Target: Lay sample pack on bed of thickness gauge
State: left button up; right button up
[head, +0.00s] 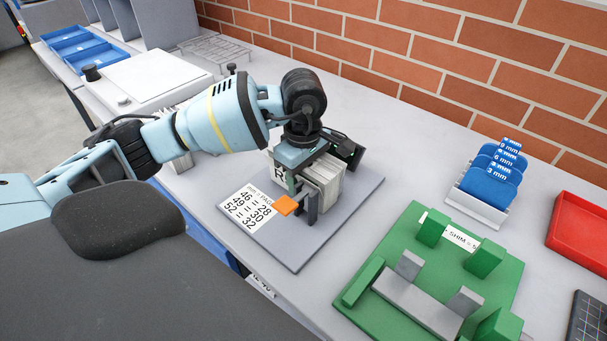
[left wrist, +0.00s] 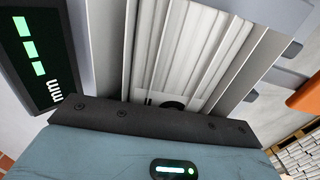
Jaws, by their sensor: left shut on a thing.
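My left gripper (head: 308,163) points down over the thickness gauge, shut on the sample pack (head: 327,184), a block of pale folded sheets. The pack's striped edges fill the middle of the left wrist view (left wrist: 190,50). The gauge has a flat grey base (head: 296,256) and an orange tab (head: 285,205) beside the pack. A dark display with green bars and "mm" (left wrist: 38,50) stands close beside the gripper in the left wrist view. The gripper hides much of the gauge's bed, so I cannot tell whether the pack touches it. My right gripper is not in view.
A number card (head: 247,211) lies on the base's left. A green fixture (head: 405,240) stands to the right, with blue shims (head: 490,175) in a white rack behind it and a red tray (head: 583,232) farther right. A brick wall bounds the back. Bare bench lies behind the gauge.

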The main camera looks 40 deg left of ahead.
pick_arm(q)
jog(key=o, duration=1.4)
jog(key=shift+f, duration=0.1)
notch_tip(320, 180, up, 8)
jog(key=shift+f, duration=0.1)
